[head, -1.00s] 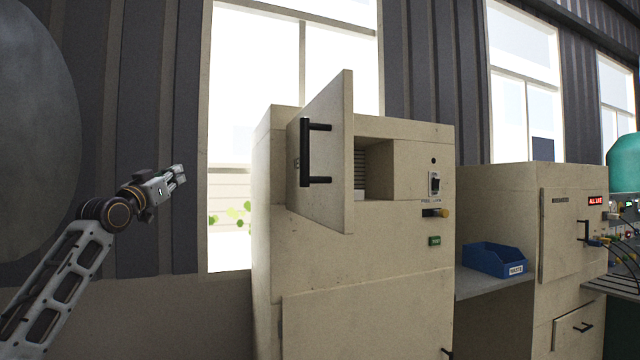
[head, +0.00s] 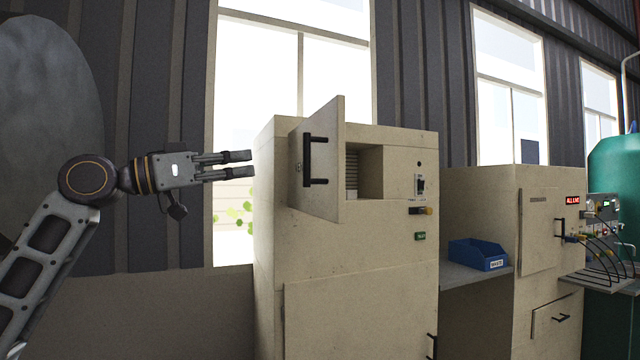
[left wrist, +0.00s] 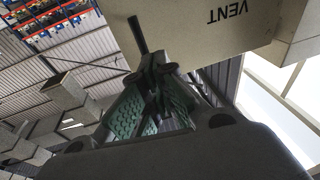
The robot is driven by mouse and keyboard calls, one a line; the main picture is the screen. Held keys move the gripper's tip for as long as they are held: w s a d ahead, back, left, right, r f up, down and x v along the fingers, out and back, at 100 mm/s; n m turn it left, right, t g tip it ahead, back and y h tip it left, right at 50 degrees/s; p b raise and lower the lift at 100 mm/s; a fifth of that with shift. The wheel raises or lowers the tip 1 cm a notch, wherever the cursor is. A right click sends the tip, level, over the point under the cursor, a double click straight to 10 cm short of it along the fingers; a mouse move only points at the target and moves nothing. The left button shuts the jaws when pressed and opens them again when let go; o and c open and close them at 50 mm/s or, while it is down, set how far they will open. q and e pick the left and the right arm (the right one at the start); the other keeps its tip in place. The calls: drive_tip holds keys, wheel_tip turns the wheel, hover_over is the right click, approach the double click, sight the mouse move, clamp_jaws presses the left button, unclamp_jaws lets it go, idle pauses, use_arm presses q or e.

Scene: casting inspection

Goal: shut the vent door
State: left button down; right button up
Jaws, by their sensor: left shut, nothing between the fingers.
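The beige vent door (head: 323,160) stands swung open on the upper part of the beige cabinet (head: 350,260), with a black bar handle (head: 315,160) on its face. The opening beside it shows a slatted interior. My left gripper (head: 245,163) is shut and empty, left of the door and apart from it in the picture, fingers pointing right. In the left wrist view the door (left wrist: 215,25) fills the top with upside-down VENT lettering. The dark handle (left wrist: 138,35) shows just beyond my left fingertips (left wrist: 158,75); I cannot tell whether they touch. My right gripper is out of view.
A blue bin (head: 477,255) sits on a grey shelf (head: 470,277) right of the cabinet. A second beige cabinet (head: 535,220) with cables stands further right. A switch (head: 420,185) and a knob (head: 425,211) are on the first cabinet's front.

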use_arm(q)
drive_tip(key=s+f+g, duration=0.1)
drive_tip(key=s+d+f+m+g, duration=0.1)
drive_tip(key=s+f+m+g, duration=0.1)
drive_tip(key=shift+s+d+f+g+y, duration=0.25)
drive_tip(key=shift+s+d+g+y, duration=0.05)
drive_tip(key=shift+s+d+g, duration=0.1)
drive_tip(key=shift+w, duration=0.1)
